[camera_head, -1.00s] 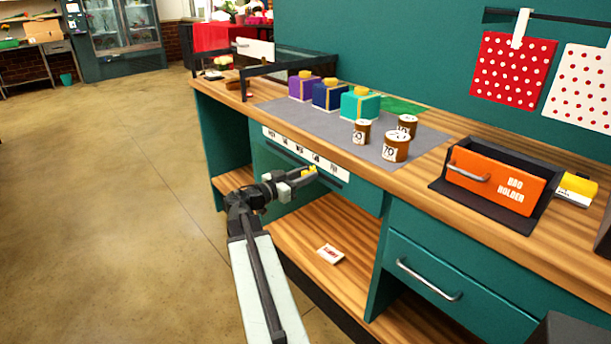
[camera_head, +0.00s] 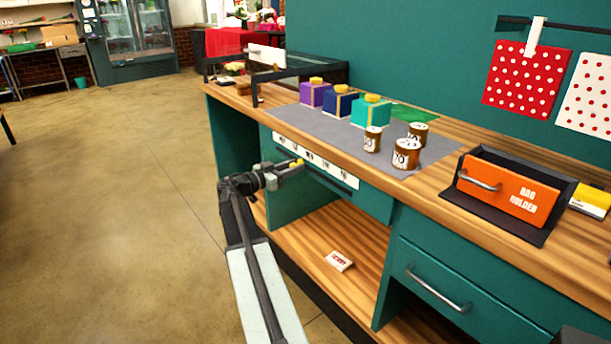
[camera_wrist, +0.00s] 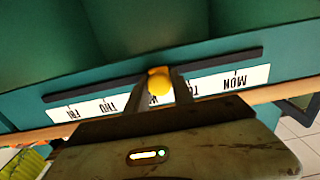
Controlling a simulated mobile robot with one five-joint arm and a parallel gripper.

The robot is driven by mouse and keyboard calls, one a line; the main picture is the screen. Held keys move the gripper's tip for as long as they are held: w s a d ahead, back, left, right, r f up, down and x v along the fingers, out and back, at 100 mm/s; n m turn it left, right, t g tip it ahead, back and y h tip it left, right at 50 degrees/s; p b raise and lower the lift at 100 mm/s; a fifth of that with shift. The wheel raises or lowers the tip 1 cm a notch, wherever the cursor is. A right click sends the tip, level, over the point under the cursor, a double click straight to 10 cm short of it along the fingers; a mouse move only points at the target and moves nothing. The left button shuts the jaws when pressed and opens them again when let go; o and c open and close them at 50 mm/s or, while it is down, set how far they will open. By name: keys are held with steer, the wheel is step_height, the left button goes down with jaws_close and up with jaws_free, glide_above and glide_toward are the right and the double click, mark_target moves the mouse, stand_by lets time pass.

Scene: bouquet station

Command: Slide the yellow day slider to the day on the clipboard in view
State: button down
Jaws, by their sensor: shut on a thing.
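The yellow day slider (camera_wrist: 159,83) sits on a dark rail (camera_wrist: 215,84) on the green desk front. My gripper (camera_wrist: 160,92) is shut on it. In the wrist view the white day strip (camera_wrist: 80,110) appears upside down, with MON at the right and THU and FRI at the left. The slider is at the middle label, which my fingers partly hide. In the head view my gripper (camera_head: 290,166) is at the left part of the strip (camera_head: 318,166), with a bit of yellow at its tip. I cannot make out a clipboard with a readable day.
A small card (camera_head: 339,260) lies on the lower shelf (camera_head: 320,235). A drawer handle (camera_head: 438,290) sticks out at the right. The floor at left is clear.

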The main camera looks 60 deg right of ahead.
steer(key=shift+w+d, duration=0.25)
steer(key=shift+w, duration=0.45)
steer(key=shift+w+d, duration=0.2)
steer(key=shift+w, duration=0.55)
steer(key=shift+w+d, duration=0.25)
steer(key=shift+w, duration=0.45)
steer(key=c, duration=1.1)
jaws_free()
steer(key=v, duration=0.8)
steer(key=shift+d, duration=0.1)
